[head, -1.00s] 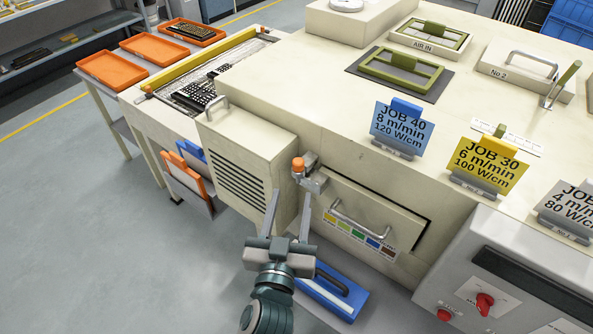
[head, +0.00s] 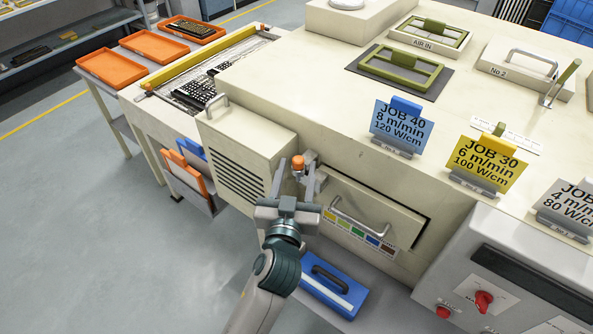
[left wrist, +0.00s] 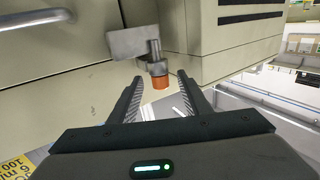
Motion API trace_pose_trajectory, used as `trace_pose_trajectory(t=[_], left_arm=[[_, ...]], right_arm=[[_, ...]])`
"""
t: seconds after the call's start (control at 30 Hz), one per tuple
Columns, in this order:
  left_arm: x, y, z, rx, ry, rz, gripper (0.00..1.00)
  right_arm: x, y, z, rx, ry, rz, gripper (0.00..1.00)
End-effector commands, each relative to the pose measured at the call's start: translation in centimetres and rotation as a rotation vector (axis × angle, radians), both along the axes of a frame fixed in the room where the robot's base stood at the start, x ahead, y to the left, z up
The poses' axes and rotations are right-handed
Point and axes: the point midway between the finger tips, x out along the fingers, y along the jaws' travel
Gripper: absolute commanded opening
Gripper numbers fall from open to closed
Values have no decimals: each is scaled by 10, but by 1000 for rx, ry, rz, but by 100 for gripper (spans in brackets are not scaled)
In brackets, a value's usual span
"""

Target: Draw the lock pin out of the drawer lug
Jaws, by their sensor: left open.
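The lock pin (head: 298,162) has an orange knob and stands in a grey metal lug (head: 314,177) at the left end of the drawer (head: 372,212). My left gripper (head: 296,166) is open, with its fingers pointing up toward the pin, one finger on each side of the knob in the head view. In the left wrist view the orange knob (left wrist: 160,82) shows between the finger tips, near their far ends, and the lug (left wrist: 134,42) lies beyond it. I see no clear contact between the fingers and the knob. My right gripper is not in view.
A louvred cream box (head: 250,160) stands close on the left of the pin. The drawer handle (head: 358,221) sticks out on the right. A blue item with a dark handle (head: 332,288) lies below. Job cards (head: 400,123) stand on the top.

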Motion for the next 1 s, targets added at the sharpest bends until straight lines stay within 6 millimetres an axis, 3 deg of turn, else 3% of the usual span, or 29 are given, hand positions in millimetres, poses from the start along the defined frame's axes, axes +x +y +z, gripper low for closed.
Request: trace_pose_trajectory(t=[0.07, 0.2, 0.27, 0.3, 0.33, 0.77, 1.0], left_arm=[[0, 0, 0, 0, 0, 0, 39], [0, 0, 0, 1, 0, 1, 7], [0, 1, 0, 1, 0, 1, 7], [0, 1, 0, 1, 0, 1, 36], [0, 1, 0, 1, 0, 1, 43], [-3, 0, 0, 0, 0, 0, 44], [-20, 3, -1, -1, 2, 0, 44]], right_arm=[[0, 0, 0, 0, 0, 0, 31], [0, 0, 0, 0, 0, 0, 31], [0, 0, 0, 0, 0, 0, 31], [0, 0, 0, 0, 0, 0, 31], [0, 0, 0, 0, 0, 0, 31], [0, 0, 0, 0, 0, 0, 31], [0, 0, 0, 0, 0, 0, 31]])
